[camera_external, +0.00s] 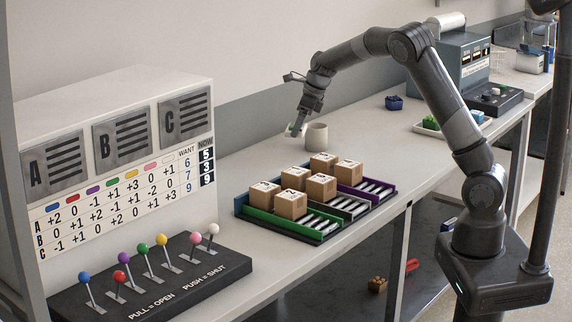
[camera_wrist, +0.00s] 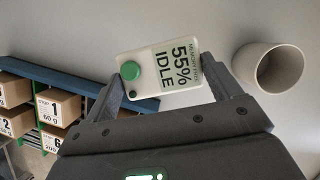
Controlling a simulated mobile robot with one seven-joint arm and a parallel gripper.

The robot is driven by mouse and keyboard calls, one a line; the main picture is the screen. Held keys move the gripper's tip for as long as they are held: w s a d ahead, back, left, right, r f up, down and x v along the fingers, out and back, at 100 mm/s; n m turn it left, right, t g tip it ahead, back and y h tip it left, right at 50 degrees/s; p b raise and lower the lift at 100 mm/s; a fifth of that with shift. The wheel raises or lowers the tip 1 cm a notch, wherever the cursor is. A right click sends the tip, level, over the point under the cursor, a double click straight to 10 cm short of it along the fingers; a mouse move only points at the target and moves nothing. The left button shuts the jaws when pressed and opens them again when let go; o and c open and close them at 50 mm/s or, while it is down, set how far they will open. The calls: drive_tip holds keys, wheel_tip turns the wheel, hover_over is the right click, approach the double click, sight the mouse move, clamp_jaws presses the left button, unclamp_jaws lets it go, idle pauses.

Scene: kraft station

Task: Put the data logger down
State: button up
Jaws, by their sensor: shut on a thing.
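The data logger (camera_wrist: 175,68) is a small pale box with a green button and a label that reads "55% IDLE" in the wrist view. My gripper (camera_wrist: 168,90) is shut on it, one finger at each side. In the external view my gripper (camera_external: 299,128) points down above the bench, just left of a beige cup, and the data logger shows only as a small pale and green patch at the fingertips. I cannot tell whether the data logger touches the bench top (camera_external: 245,161).
The beige cup (camera_external: 317,136) stands close to the right of my gripper; it also shows in the wrist view (camera_wrist: 268,68). A tray rack (camera_external: 335,217) with several cardboard boxes stands nearer the camera. A lever panel (camera_external: 150,280) is at the front left. Bare bench lies around the cup.

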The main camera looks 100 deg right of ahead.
drive_tip(key=s+d+m, duration=0.1)
drive_tip(key=s+d, duration=0.1)
drive_tip(key=s, duration=0.2)
hover_over(273, 168)
drive_tip(key=s, duration=0.1)
drive_tip(key=shift+h, duration=0.3)
drive_tip(key=f, duration=0.6)
drive_tip(key=shift+s+a+f, duration=0.15)
drive_tip(key=shift+a+f, duration=0.15)
drive_tip(key=shift+f, duration=2)
drive_tip(key=shift+f, duration=0.1)
drive_tip(key=o, duration=0.9)
